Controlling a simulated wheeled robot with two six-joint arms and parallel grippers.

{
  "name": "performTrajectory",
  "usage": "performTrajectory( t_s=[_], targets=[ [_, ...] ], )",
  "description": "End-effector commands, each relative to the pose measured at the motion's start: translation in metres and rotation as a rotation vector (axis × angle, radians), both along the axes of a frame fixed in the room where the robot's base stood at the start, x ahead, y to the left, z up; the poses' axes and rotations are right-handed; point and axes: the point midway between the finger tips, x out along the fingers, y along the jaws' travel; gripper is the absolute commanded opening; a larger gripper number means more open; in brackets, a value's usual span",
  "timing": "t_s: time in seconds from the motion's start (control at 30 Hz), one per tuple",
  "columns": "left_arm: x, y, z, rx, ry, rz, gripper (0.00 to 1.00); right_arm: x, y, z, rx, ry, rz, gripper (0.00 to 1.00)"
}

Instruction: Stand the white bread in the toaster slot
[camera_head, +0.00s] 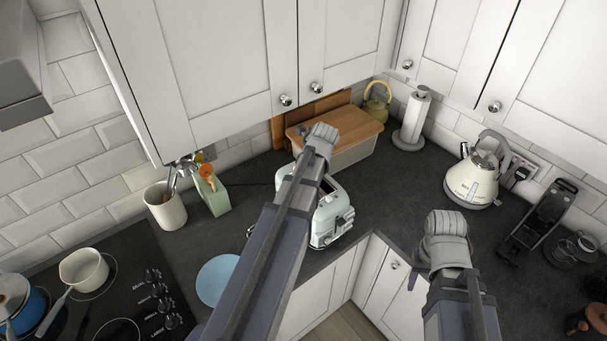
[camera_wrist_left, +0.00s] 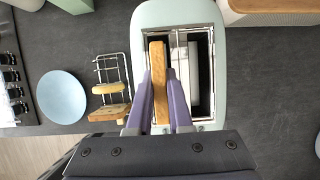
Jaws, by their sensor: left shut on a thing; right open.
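The pale green toaster (camera_head: 328,222) stands on the worktop, partly hidden by my left arm in the head view. In the left wrist view the toaster (camera_wrist_left: 150,15) shows two long slots from above. My left gripper (camera_wrist_left: 161,100) is shut on a bread slice (camera_wrist_left: 158,60), seen edge-on with a tan crust. The slice is upright and lined up with the left slot; I cannot tell how deep it sits. The right slot (camera_wrist_left: 203,75) shows a pale strip inside. In the head view the left fingers are hidden. My right gripper (camera_head: 417,274) is open, above the right worktop's front edge.
A wire rack (camera_wrist_left: 112,70) with bread pieces stands left of the toaster, beside a blue plate (camera_wrist_left: 62,97). A utensil pot (camera_head: 166,207), green block (camera_head: 213,194), bread bin (camera_head: 352,155) and kettle (camera_head: 474,178) stand around. The hob (camera_head: 110,290) is left.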

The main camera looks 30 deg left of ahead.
Motion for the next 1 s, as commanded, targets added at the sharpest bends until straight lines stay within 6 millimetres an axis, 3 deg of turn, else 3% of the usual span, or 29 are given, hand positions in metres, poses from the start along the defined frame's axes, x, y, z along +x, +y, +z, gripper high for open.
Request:
performTrajectory(
  t_s=[0.03, 0.07, 0.33, 0.73, 1.0],
  targets=[
    [0.000, 0.000, 0.000, 0.000, 0.000, 0.000, 0.00, 0.000, 0.000, 0.000, 0.000, 0.000, 0.000, 0.50],
    [0.000, 0.000, 0.000, 0.000, 0.000, 0.000, 0.21, 0.000, 0.000, 0.000, 0.000, 0.000, 0.000, 0.50],
    [0.000, 0.000, 0.000, 0.000, 0.000, 0.000, 0.52, 0.000, 0.000, 0.000, 0.000, 0.000, 0.000, 0.50],
    [-0.001, -0.001, 0.004, 0.000, 0.000, 0.000, 0.53, 0.000, 0.000, 0.004, 0.000, 0.000, 0.000, 0.50],
    [-0.005, -0.010, 0.030, 0.000, 0.000, -0.001, 0.53, 0.000, 0.000, 0.030, 0.000, 0.001, 0.002, 0.50]
  ],
)
